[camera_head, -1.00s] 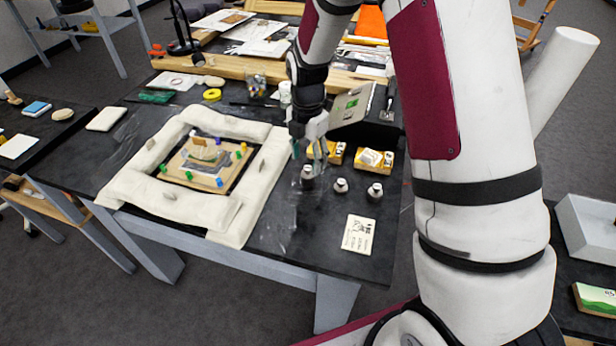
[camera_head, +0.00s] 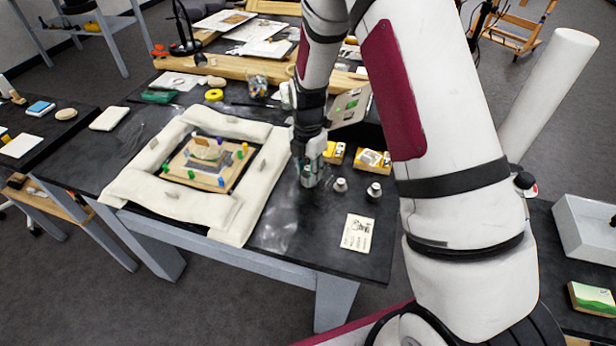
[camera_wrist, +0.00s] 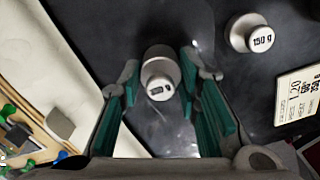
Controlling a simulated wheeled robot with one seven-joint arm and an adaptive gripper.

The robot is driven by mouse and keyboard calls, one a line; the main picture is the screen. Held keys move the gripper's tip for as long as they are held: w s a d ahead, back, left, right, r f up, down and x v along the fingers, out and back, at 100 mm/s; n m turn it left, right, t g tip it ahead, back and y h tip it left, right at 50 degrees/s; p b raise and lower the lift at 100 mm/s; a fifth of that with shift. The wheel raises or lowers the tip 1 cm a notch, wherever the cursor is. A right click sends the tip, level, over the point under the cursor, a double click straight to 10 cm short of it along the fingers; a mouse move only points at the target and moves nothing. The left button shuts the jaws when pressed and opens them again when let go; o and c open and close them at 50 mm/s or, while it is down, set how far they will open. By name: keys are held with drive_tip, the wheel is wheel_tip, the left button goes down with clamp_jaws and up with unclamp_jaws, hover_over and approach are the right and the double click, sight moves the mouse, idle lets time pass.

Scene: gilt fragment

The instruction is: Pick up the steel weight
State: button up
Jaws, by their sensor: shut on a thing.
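The steel weight (camera_wrist: 160,72) is a small grey metal cylinder with a knob on top. In the wrist view it sits between the green-lined fingers of my gripper (camera_wrist: 160,78), which is shut on it near the fingertips. The marking on its knob is too small to read. In the head view my gripper (camera_head: 308,174) points down at the black table and mostly hides this weight. I cannot tell whether the weight still touches the table.
Two other weights (camera_head: 340,184) (camera_head: 374,191) stand to the right; the wrist view shows one marked 150 g (camera_wrist: 250,33). A printed card (camera_head: 357,233) lies in front. White padding (camera_head: 235,215) frames a model (camera_head: 205,160) on the left. Yellow boxes (camera_head: 373,161) stand behind.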

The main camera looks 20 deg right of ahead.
sight(308, 167)
drive_tip(key=shift+r, duration=0.8)
wheel_tip(308, 167, up, 2)
drive_tip(key=shift+w+r+b, duration=0.1)
drive_tip(key=shift+b, duration=0.25)
drive_tip(key=s+d, duration=0.2)
drive_tip(key=s, duration=0.2)
drive_tip(key=s+d, duration=0.2)
drive_tip(key=s, duration=0.3)
drive_tip(key=s+d+r, duration=0.1)
drive_tip(key=s+d, duration=0.1)
drive_tip(key=s, duration=0.3)
drive_tip(key=shift+d+r, duration=0.1)
drive_tip(key=shift+s+d, duration=0.1)
drive_tip(key=shift+d, duration=0.05)
drive_tip(key=w+d+r+p, duration=0.3)
drive_tip(key=w+d, duration=1)
drive_tip(key=w, duration=0.2)
drive_tip(key=shift+w+d+r, duration=0.15)
drive_tip(key=shift+w+r, duration=0.2)
drive_tip(key=shift+r, duration=0.05)
